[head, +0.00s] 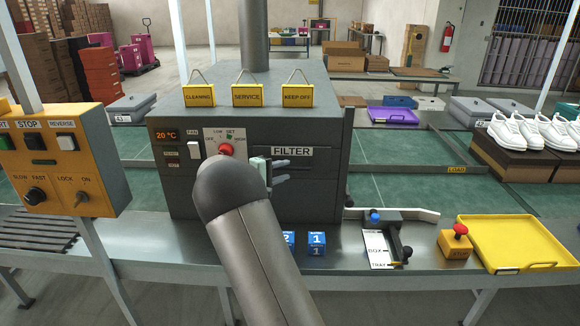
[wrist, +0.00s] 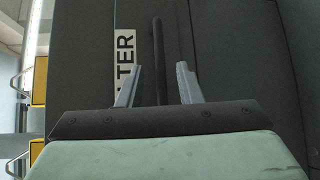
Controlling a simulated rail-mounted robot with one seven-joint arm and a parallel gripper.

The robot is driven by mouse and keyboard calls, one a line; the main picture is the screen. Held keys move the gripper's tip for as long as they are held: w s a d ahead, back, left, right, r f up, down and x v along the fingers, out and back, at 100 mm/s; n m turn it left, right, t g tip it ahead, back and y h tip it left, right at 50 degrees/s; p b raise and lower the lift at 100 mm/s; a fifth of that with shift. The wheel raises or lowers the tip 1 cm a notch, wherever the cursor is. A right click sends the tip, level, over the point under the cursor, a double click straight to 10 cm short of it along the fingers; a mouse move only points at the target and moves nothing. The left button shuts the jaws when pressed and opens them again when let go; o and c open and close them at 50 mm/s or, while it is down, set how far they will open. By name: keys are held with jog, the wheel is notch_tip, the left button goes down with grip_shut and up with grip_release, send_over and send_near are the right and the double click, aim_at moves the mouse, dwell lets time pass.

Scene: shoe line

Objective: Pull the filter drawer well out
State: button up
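The filter drawer (head: 315,180) is a dark panel in the front of the grey machine, under a white FILTER label (head: 292,151). It looks flush with the machine front. My gripper (head: 283,170) is in front of it, just below and left of the label, partly hidden by my arm. In the wrist view, its two pale fingers (wrist: 159,68) stand apart, one on each side of a dark bar handle (wrist: 158,35). Gaps show between the fingers and the bar. The label shows turned sideways beside the left finger.
Yellow signs (head: 258,95) hang on the machine top. A control box (head: 62,160) stands at left. On the front ledge are blue blocks (head: 317,243), a box/tray switch (head: 380,245), a red-button box (head: 455,242) and a yellow tray (head: 515,240). Space before the drawer looks clear.

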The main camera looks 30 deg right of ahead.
aim_at(288, 169)
jog(key=shift+x, duration=1.75)
